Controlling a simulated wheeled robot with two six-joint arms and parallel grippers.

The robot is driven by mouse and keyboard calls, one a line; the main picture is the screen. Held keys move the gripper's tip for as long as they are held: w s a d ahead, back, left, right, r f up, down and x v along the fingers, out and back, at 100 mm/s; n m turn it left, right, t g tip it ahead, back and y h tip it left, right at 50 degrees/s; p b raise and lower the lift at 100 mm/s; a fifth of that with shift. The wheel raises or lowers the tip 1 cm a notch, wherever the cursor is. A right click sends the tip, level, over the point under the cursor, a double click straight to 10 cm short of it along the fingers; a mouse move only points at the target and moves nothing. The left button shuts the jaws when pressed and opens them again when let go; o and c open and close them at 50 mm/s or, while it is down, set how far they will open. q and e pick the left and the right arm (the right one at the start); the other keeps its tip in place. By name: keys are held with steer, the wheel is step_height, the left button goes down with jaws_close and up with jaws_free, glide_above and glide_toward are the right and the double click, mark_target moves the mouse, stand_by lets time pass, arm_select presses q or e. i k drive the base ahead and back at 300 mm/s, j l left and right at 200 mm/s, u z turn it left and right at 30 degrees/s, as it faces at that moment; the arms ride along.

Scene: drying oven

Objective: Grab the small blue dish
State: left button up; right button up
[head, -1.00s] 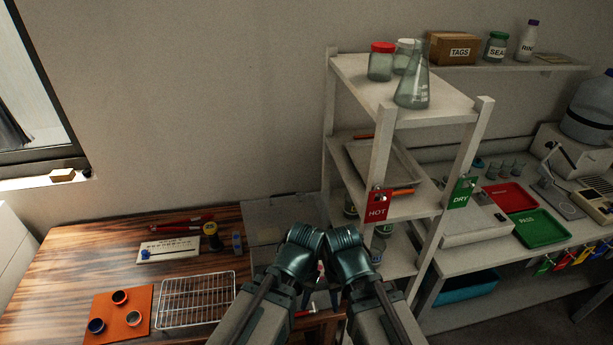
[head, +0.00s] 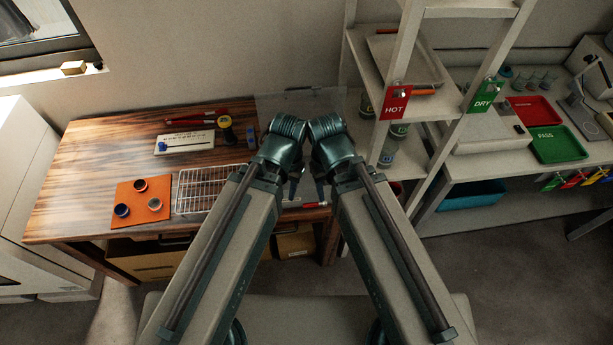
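The small blue dish (head: 121,210) sits at the front left of an orange mat (head: 128,193) on the wooden table, in the head view. My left gripper (head: 293,188) and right gripper (head: 320,188) hang close together near the table's right end, well to the right of the mat. Their fingers are small, dark and partly hidden by my wrists, so their opening is unclear. Nothing is seen held in them.
A wire rack (head: 208,190) lies between the mat and my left arm. A white board with a blue knob (head: 185,142), a dark-and-yellow bottle (head: 226,128) and a red tool (head: 195,118) are behind. A shelf stand (head: 363,75) stands right. Wood left of the mat is clear.

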mark_target(121, 209)
steer(key=u, duration=1.75)
steer(key=i+j+z, duration=0.2)
steer(key=j+z, duration=0.15)
steer(key=i+j+z, duration=0.15)
steer(key=j+z, duration=0.2)
steer(key=i+j+z, duration=0.1)
steer(key=j+z, duration=0.3)
steer(key=j, duration=0.15)
steer(key=j+z, duration=0.35)
steer(key=j, duration=0.1)
